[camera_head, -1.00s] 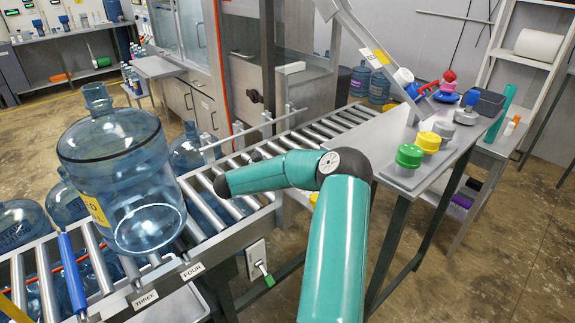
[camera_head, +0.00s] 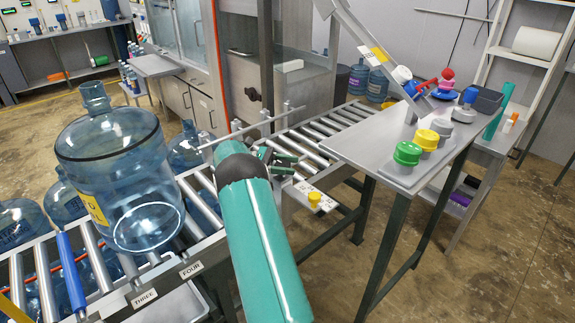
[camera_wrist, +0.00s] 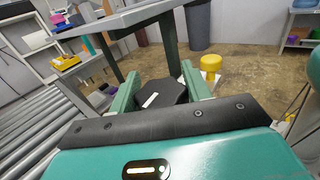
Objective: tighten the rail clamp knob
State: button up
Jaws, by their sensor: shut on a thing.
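A black knob (camera_wrist: 166,92) with a white mark on top sits between the two green fingers of my gripper (camera_wrist: 160,82) in the wrist view. My gripper is shut on it. I cannot tell how far the knob is turned.
A large clear blue jug (camera_head: 120,180) stands on the conveyor rollers to the left. A yellow knob (camera_head: 314,198) stands on a bracket right of my gripper. A grey side table (camera_head: 365,140) with green and yellow caps is at the right.

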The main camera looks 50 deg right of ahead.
jog(key=shift+s+a+f+m+g+y, duration=0.1)
jog(key=shift+m+g+y, duration=0.2)
jog(key=shift+m+y, duration=0.3)
jog(key=o, duration=1)
jog(key=shift+v, duration=3.8)
